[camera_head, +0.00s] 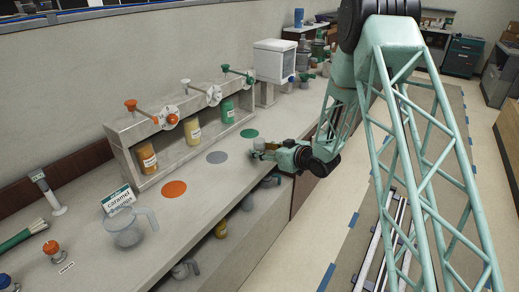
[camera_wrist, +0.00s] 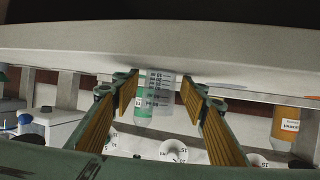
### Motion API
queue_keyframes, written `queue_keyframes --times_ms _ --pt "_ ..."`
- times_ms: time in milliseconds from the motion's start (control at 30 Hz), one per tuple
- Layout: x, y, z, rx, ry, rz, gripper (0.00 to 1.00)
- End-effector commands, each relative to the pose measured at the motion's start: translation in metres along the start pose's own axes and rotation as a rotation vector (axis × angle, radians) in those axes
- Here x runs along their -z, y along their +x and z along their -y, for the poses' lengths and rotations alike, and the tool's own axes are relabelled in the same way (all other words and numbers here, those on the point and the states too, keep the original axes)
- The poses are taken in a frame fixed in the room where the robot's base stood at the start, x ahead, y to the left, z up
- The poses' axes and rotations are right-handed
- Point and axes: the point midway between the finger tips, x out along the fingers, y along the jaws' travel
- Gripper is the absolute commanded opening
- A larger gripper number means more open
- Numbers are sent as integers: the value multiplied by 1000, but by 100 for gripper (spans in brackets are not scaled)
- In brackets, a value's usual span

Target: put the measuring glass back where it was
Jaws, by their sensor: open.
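The measuring glass (camera_wrist: 166,88) is clear with dark graduation marks. In the wrist view it shows upside down between the two fingers of my gripper (camera_wrist: 157,92), with a green bottle seen behind it. My gripper is open, with a finger on each side of the glass and visible gaps. In the head view my gripper (camera_head: 268,150) is low over the counter's front edge, near the green spot (camera_head: 249,133). The glass is small there, and its exact contact with the counter is hard to tell.
A dispenser rack (camera_head: 133,130) holds orange, yellow and green bottles along the wall. Orange (camera_head: 174,188) and grey (camera_head: 217,157) spots lie before it. A clear handled jug (camera_head: 127,232) stands beside a caramel sign (camera_head: 118,200). A white machine (camera_head: 275,60) stands beyond the rack.

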Motion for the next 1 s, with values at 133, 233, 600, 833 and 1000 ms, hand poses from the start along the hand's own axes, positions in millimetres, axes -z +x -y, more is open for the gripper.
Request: queue_keyframes --times_ms 133,233,600,833,1000 --pt "4 -22 -1 -2 0 -4 40" --pt "4 -37 -1 -1 -1 -4 40" --pt "5 -88 -1 0 -2 -7 40" --pt "4 -105 -1 -1 -3 -7 40" --pt "4 -108 -1 0 -3 -7 40"
